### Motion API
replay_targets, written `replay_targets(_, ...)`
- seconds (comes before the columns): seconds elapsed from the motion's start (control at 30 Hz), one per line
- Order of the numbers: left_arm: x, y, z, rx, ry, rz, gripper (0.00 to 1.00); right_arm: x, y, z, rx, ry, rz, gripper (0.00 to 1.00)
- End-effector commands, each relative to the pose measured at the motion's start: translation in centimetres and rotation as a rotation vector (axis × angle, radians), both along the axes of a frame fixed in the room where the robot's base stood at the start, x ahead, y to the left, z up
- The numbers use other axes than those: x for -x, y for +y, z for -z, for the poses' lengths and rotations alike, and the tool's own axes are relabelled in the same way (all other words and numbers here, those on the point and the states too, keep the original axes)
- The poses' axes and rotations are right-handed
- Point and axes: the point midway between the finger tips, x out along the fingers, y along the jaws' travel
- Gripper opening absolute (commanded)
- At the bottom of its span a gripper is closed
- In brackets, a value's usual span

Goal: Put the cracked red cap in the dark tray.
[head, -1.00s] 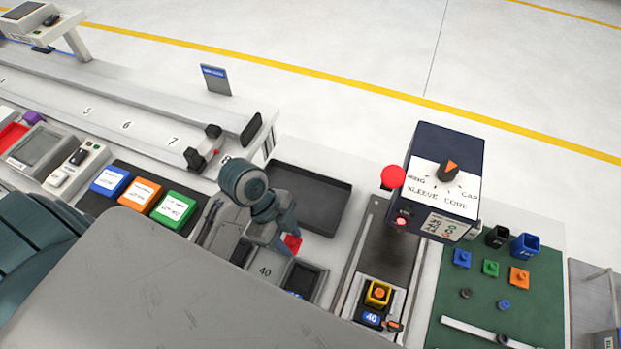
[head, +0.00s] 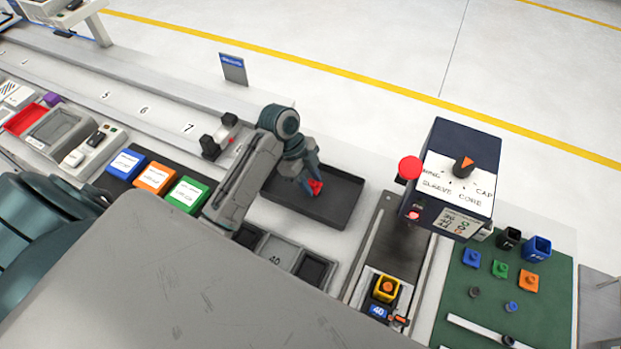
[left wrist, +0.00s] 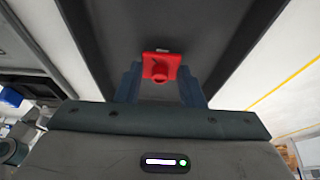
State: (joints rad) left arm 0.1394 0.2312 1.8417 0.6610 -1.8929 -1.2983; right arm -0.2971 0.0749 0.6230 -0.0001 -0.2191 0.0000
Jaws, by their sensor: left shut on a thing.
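The red cap (head: 315,187) is held between the fingertips of my left gripper (head: 310,184). It also shows in the left wrist view (left wrist: 161,66), with the two blue-grey fingers on either side of it. My left gripper is shut on it, over the dark tray (head: 342,212). The tray's dark floor fills the background of the left wrist view (left wrist: 215,30). I cannot tell how high the cap is above the tray floor. A crack in the cap is too small to make out. My right gripper is not in view.
A navy machine with a dial (head: 463,175) and a red button (head: 410,167) stand right of the tray. Blue, orange and green boxes (head: 155,179) lie left of it. A green mat (head: 500,300) with small coloured parts is at the far right.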

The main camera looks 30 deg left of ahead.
Motion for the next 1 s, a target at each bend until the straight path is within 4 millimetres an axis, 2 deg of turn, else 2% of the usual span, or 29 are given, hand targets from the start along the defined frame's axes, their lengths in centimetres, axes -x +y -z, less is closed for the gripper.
replay_targets(0.03,0.0,0.0,0.3,0.001,0.003,-0.001,0.11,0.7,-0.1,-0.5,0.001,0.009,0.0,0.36)
replay_targets(0.17,0.0,0.0,1.0,0.0,-0.001,0.001,0.11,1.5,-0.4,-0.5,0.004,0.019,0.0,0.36)
replay_targets(0.43,0.0,0.0,1.2,0.0,0.0,0.001,0.11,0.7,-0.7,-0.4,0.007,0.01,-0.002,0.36)
replay_targets(0.47,0.0,0.0,1.3,0.0,-0.001,0.001,0.37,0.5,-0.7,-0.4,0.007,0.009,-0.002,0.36)
replay_targets(0.57,0.0,0.0,1.2,0.0,-0.001,0.001,0.57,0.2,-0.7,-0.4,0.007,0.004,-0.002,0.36)
replay_targets(0.83,0.0,0.0,1.1,0.0,-0.001,0.001,0.57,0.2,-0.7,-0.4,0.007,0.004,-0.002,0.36)
replay_targets(1.0,-0.1,0.5,0.1,-0.002,-0.005,-0.001,0.57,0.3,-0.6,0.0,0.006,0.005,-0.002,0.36)
